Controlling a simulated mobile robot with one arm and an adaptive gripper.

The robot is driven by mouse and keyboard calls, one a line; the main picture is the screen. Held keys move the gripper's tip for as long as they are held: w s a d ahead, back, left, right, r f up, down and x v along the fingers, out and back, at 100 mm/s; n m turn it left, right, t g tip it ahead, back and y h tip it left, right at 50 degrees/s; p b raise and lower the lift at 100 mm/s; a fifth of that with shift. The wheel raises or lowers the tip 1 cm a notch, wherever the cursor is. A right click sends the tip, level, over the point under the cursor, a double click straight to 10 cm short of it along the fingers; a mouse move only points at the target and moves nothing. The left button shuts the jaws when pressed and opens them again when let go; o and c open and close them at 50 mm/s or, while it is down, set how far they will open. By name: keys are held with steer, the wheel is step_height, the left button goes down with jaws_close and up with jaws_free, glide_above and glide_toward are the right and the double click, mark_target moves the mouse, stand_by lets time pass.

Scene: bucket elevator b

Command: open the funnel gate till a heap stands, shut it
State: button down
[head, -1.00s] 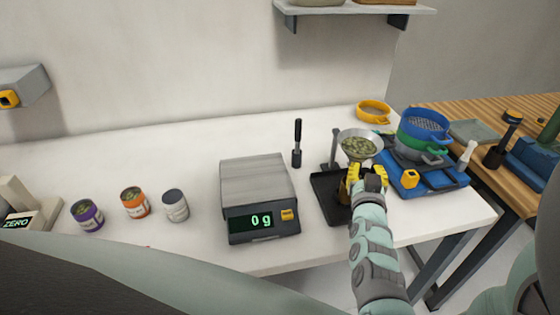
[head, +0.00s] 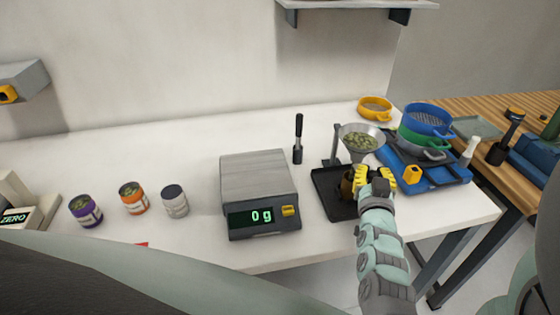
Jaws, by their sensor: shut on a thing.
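The funnel (head: 380,130) is a pale metal cone with green grains (head: 360,141) in it, held on a dark post (head: 336,145) over a black tray (head: 326,193). My gripper (head: 376,178), with yellow fingers, is below the funnel at its right side. It is shut on the funnel gate, which is mostly hidden by the fingers. A brown thing (head: 347,187) stands over the tray just left of my gripper. I cannot tell from here whether it is a heap or a cup.
A scale (head: 258,190) reading 0 g stands left of the tray. Purple (head: 85,211), orange (head: 133,197) and grey (head: 175,201) cans stand further left. A blue unit with bowls (head: 425,120) is close on the right. A black-handled tool (head: 298,140) stands behind the scale.

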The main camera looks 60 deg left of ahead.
steer(key=shift+w+r, duration=0.1)
steer(key=shift+r, duration=0.25)
steer(key=c, duration=1.1)
jaws_free()
steer(key=shift+w, duration=0.1)
steer(key=o, duration=0.4)
steer(key=shift+f, duration=0.15)
steer(key=shift+c, duration=0.2)
steer(key=v, duration=1.2)
